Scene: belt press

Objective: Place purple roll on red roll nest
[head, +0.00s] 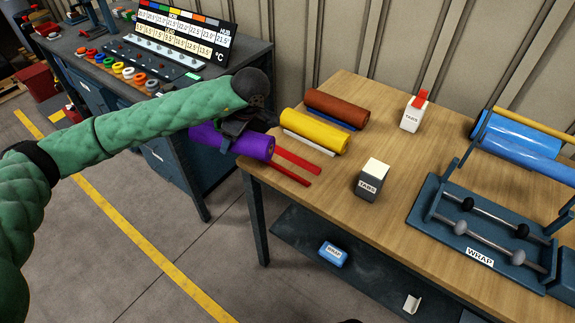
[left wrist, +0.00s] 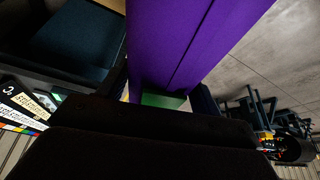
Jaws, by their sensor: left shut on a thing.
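The purple roll (head: 232,143) is held in my left gripper (head: 240,126) at the table's left edge. Its left part hangs out over the floor, and its right end is close to the red nest. The purple roll fills the upper middle of the left wrist view (left wrist: 190,45), with dark gripper parts below it. The red roll nest (head: 296,160) is two red strips on the table's left corner, with no roll lying on it. I cannot tell whether the purple roll touches the strips. My right gripper does not show.
A yellow roll (head: 314,131) lies just behind the red nest on white strips. A brown-red roll (head: 337,107) lies behind it on blue strips. Two tabs boxes (head: 371,178) (head: 411,114) and a wrap stand (head: 478,235) are further right. A cluttered bench (head: 190,85) stands at left.

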